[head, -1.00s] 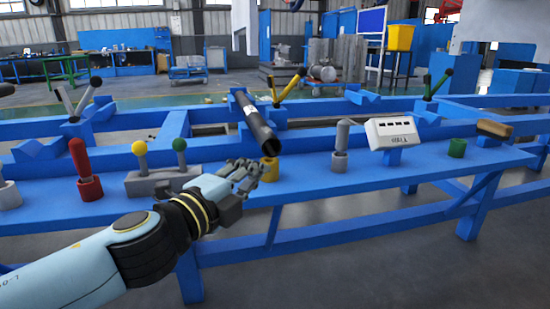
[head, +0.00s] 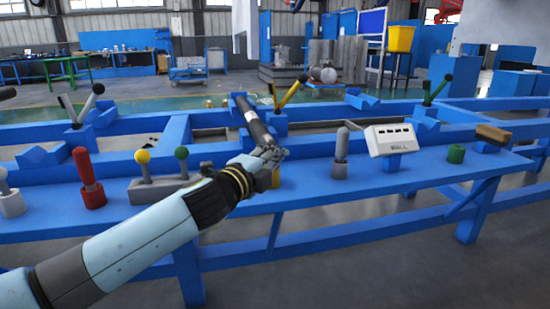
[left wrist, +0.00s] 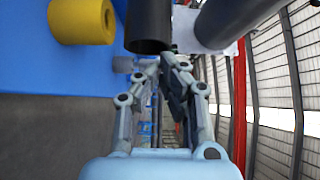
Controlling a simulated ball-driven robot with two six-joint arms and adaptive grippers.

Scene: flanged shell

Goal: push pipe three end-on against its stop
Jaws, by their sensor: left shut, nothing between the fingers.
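A dark pipe with a pale band (head: 252,119) lies on the blue frame and points toward me; I take it to be pipe three. Its near end is hidden behind my left gripper (head: 274,155) in the head view. In the left wrist view, the dark open end of a pipe (left wrist: 148,28) is just beyond the shut, empty fingertips (left wrist: 168,58). I cannot tell whether they touch it. A clamp lever with yellow arms (head: 288,96) stands beside the pipe. I cannot make out the stop. My right gripper is not in view.
A yellow cup (left wrist: 82,22) is close to the gripper. On the blue bench are a red handle (head: 84,167), a grey block with two knobs (head: 160,188), a grey handle (head: 341,148), a white box (head: 391,140) and a green cup (head: 456,153).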

